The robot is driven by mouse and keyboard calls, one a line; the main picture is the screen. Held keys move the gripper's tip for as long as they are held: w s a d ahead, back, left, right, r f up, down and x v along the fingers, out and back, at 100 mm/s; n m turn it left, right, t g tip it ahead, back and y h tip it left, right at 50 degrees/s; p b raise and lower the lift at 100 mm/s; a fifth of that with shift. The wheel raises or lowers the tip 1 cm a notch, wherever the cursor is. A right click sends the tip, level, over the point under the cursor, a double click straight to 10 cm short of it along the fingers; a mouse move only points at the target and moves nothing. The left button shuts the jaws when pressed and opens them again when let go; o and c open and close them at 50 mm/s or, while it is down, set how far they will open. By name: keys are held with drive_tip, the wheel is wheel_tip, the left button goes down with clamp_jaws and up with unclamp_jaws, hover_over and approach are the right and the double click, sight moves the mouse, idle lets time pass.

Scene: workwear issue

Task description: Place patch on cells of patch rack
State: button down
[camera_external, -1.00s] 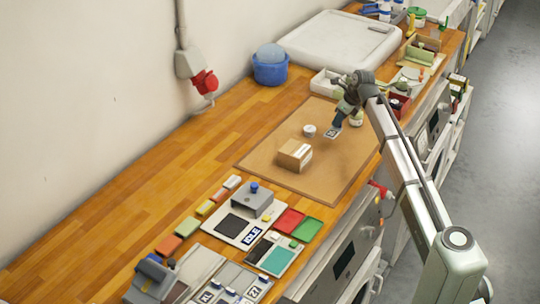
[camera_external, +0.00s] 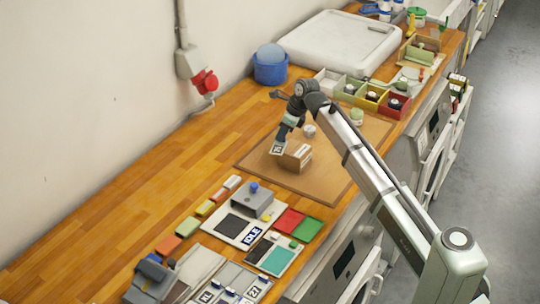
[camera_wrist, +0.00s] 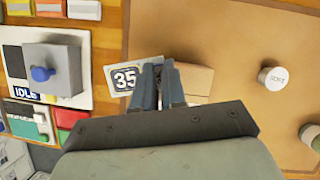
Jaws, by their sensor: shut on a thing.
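My gripper (camera_external: 284,135) is shut on a white-edged patch (camera_external: 277,149) and holds it above the brown board, left of a cardboard box. A grey rack (camera_external: 236,274) with numbered cells, which looks like the patch rack, stands at the bottom of the external view, well away from my gripper. It is partly cut off by the frame, so I cannot tell what all its cells hold.
The cardboard box (camera_external: 297,157) and a white round tub (camera_external: 309,131) stand on the brown board (camera_external: 330,184). A grey device with a blue knob (camera_external: 253,200) stands between the board and the rack. Coloured bins (camera_external: 371,99) stand at the back right. The wooden bench at left is clear.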

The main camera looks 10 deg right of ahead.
drive_tip(key=s+a+n+g, duration=0.2)
drive_tip(key=s+a+n, duration=0.3)
drive_tip(key=s+a, duration=1.75)
drive_tip(key=s+a+n, duration=0.2)
drive_tip(key=s+a, duration=0.3)
drive_tip(key=s, duration=0.9)
drive_tip(key=s+d+f+n+g, duration=0.2)
drive_tip(key=s+d+f+n, duration=0.1)
drive_tip(key=s+d, duration=0.3)
drive_tip(key=shift+d+x, duration=0.15)
drive_tip(key=shift+x, duration=0.9)
drive_tip(key=shift+d+x, duration=0.2)
drive_tip(key=shift+x, duration=0.9)
drive_tip(key=shift+d+x, duration=0.15)
drive_tip(key=shift+x, duration=0.9)
drive_tip(key=shift+s+f, duration=0.1)
drive_tip(key=shift+f, duration=0.35)
drive_tip(key=c, duration=1.1)
unclamp_jaws()
